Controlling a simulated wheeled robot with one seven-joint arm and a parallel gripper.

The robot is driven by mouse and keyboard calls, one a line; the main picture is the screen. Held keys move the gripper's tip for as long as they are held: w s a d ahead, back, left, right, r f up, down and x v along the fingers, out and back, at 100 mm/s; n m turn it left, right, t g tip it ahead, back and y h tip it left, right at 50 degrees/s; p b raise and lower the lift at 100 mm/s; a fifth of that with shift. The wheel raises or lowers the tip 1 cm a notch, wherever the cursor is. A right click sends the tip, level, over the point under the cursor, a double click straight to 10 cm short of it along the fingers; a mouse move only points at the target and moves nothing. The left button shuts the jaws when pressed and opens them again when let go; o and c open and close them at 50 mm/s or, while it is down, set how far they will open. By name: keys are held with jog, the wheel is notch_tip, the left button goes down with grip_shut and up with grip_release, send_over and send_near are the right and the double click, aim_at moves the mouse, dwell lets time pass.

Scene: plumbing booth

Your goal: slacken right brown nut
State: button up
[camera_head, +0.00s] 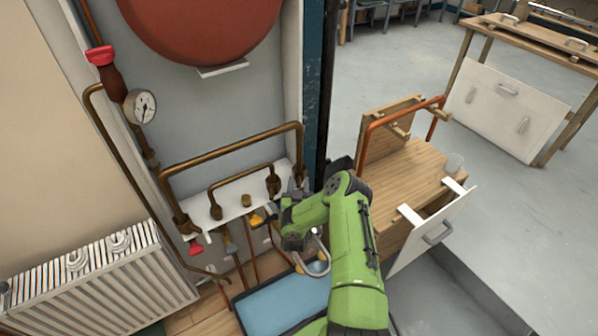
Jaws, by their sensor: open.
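A small brown pipe loop (240,176) stands on the white ledge at the wall. Its left brown nut (215,211) is in plain view. Its right brown nut (273,184) shows at the loop's right foot.
A short brass stub (246,200) stands between the nuts. Below the ledge (228,207) are a red valve handle (196,249) and a yellow one (257,220). A pressure gauge (141,106) and radiator (95,280) are at left. A wooden cabinet (405,190) stands right.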

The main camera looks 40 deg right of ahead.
jog(key=shift+r, duration=0.1)
grip_shut()
